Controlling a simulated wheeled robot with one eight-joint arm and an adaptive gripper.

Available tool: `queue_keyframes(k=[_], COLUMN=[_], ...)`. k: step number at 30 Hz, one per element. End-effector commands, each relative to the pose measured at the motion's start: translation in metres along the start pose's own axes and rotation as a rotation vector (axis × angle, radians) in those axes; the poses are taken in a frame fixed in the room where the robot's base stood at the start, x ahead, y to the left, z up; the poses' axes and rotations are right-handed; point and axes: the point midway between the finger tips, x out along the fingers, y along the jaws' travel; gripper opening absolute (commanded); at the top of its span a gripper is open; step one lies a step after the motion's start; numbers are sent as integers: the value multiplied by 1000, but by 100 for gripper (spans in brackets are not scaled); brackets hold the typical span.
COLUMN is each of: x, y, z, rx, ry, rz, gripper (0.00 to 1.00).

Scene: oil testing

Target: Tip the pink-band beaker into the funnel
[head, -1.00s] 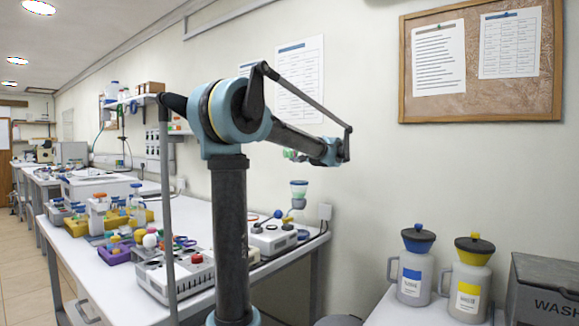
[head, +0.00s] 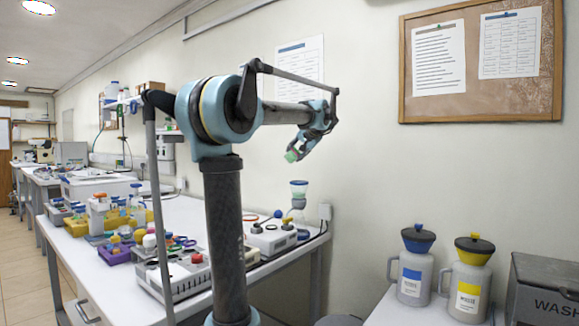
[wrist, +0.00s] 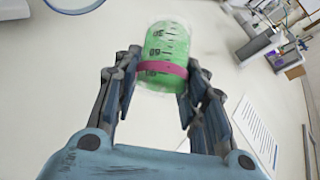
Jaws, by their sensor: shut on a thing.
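My gripper (wrist: 157,85) is shut on the pink-band beaker (wrist: 163,50), which holds green liquid and has dark volume marks. The pink band (wrist: 161,69) sits between my fingers. In the head view the beaker (head: 291,156) is a small green shape at the end of my arm, in the air and tilted. Fine detail of the cup is too small to tell.
The white bench (head: 190,217) carries a white device with a blue knob (head: 270,238) and several coloured bottles and racks at left. Two grey jugs, one with a blue funnel top (head: 417,265) and one with a yellow (head: 471,278), stand at right beside a dark bin (head: 543,290).

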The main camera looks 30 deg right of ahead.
Motion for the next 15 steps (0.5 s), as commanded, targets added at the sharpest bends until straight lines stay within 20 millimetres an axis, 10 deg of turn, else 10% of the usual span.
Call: queue_keyframes(k=[15], x=[-1], y=[-3], z=[-1], rx=[-227], ry=[-1], rz=[226], gripper=[14])
